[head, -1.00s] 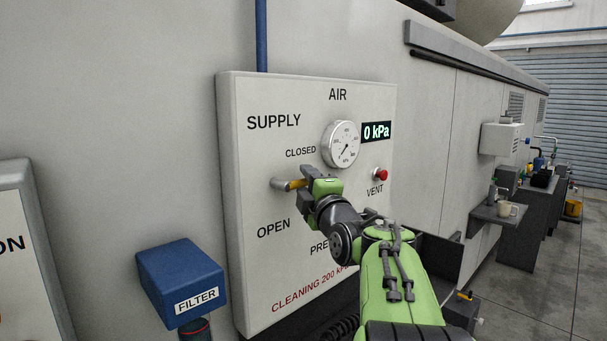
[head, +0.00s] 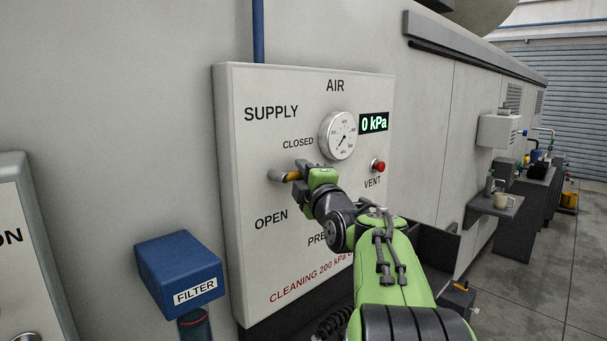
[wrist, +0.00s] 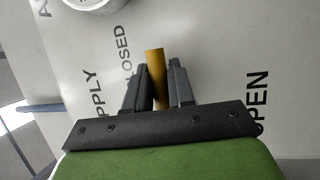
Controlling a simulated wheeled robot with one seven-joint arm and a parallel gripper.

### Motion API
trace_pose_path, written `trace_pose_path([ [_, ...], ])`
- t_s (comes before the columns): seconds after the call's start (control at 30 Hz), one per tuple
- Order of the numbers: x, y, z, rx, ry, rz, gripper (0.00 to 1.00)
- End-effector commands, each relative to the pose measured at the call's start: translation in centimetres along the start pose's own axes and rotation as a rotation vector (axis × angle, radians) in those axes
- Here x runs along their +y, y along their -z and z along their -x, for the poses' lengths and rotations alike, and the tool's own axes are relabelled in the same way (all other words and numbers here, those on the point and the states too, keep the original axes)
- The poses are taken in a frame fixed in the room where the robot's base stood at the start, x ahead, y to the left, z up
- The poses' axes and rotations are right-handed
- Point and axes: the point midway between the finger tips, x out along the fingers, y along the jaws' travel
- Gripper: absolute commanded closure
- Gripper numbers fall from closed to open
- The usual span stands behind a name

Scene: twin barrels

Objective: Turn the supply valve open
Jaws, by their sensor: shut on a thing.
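The supply valve is a yellow lever on a metal stub (head: 276,176) on the air panel (head: 245,240). The lever (wrist: 155,66) shows in the wrist view between the two dark fingers of my gripper (wrist: 157,88). My gripper (head: 301,174) is shut on the lever. In the head view the lever points roughly sideways to the right, below the word CLOSED and above the word OPEN. Most of the lever is hidden behind my gripper there. The gauge (head: 338,135) has a needle at the low end, and the display (head: 374,122) reads 0 kPa.
A red vent button (head: 378,166) is right of my gripper. A blue filter (head: 180,270) stands out at the lower left. A shelf with a cup (head: 501,200) is further right. Free floor lies at the far right.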

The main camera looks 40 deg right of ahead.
Motion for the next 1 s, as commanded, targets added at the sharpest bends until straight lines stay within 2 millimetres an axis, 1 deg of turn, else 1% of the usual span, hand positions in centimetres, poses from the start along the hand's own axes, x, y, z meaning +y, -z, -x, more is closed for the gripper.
trace_pose_path([
  [0.17, -0.3, -0.1, 0.1, -0.010, 0.018, -0.038, 1.00],
  [0.37, -0.9, 0.0, 0.2, -0.033, 0.063, -0.146, 1.00],
  [1.0, -3.4, 1.0, 1.2, -0.151, 0.289, -0.688, 1.00],
])
